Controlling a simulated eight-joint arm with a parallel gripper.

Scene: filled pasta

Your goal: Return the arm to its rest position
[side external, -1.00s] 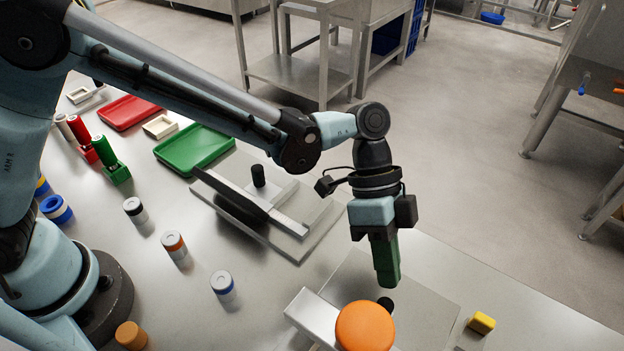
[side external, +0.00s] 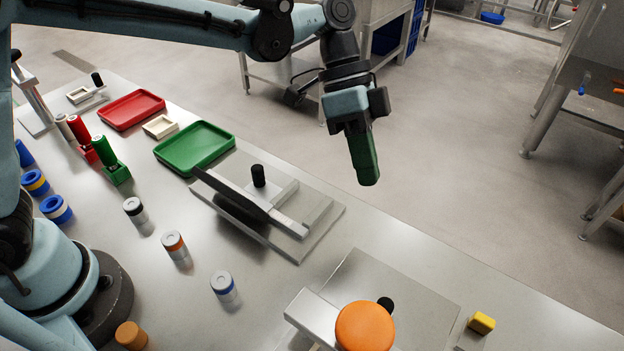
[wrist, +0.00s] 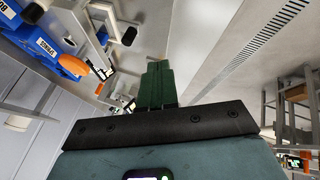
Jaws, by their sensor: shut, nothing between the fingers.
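My gripper (side external: 368,182) has green fingers, shut together with nothing between them. In the side external view it hangs in the air, pointing down and a little right, seen against the floor beyond the table's far edge. My arm reaches across the top of the picture, clear of the table. The wrist view also shows the closed green fingers (wrist: 157,80) at the centre, with the room tilted behind them.
The steel table (side external: 200,290) carries a plate with a black-knobbed lever (side external: 258,176), a green tray (side external: 195,148), a red tray (side external: 132,109), several small cylinders, an orange round knob (side external: 365,326) and a yellow block (side external: 482,322). Open air surrounds my gripper.

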